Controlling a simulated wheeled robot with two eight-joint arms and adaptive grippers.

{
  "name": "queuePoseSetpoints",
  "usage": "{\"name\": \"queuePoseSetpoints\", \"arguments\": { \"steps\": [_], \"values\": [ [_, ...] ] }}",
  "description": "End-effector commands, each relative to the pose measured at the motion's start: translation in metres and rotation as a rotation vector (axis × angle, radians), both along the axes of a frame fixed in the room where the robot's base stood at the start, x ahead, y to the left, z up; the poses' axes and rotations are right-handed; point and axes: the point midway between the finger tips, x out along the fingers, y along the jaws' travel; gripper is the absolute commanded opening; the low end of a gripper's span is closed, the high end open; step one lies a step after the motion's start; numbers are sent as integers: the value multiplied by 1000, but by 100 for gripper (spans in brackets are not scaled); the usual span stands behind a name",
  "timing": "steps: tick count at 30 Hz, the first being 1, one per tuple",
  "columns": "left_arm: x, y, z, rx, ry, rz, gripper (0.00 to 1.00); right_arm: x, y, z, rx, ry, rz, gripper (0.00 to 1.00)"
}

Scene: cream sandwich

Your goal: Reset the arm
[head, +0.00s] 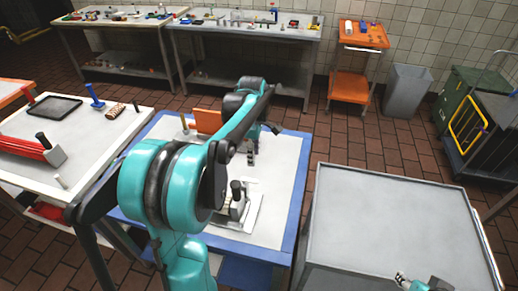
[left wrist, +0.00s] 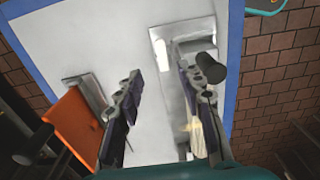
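My left arm reaches from the bottom of the head view over the blue-edged white table (head: 285,165). My left gripper (head: 252,150) points down above it. In the left wrist view the left gripper (left wrist: 158,80) has its two fingers well apart, with bare white tabletop between them. The right-hand finger overlaps a device with a black knob (left wrist: 211,68), so contact cannot be told. That device also shows in the head view (head: 236,190), partly hidden by my arm. A small teal and dark part, probably of my right arm, shows at the bottom edge; its fingers are unclear.
An orange piece (head: 208,121) stands at the table's back left. A white table (head: 95,135) at left holds a dark tray (head: 55,107) and a red tool (head: 28,148). An empty grey table (head: 390,215) is at right. Workbenches line the back wall.

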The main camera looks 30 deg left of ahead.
Motion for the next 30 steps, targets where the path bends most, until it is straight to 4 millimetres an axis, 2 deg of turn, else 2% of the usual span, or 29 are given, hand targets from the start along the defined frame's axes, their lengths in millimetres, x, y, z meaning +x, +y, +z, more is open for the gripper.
{"name": "queuePoseSetpoints", "arguments": {
  "steps": [7, 11, 14, 20, 24, 30],
  "values": [
    [0, -1, 0, 1, -2, -6, 38, 0, 0, 0, 0, 0, 0, 40],
    [-8, -15, 8, 13, -32, -106, 38, 0, 0, 0, 0, 0, 0, 40],
    [-23, -40, 18, 42, -87, -297, 38, 0, 0, -1, 0, 0, 0, 40],
    [-69, -101, 30, 163, -231, -830, 38, 0, 0, -3, 0, 0, 0, 40],
    [-104, -136, 25, 285, -317, -1200, 38, 0, 0, -4, 0, 0, 0, 40],
    [-142, -169, 7, 471, -396, -1620, 38, 0, 0, -5, 0, 0, 0, 40]
  ]
}}
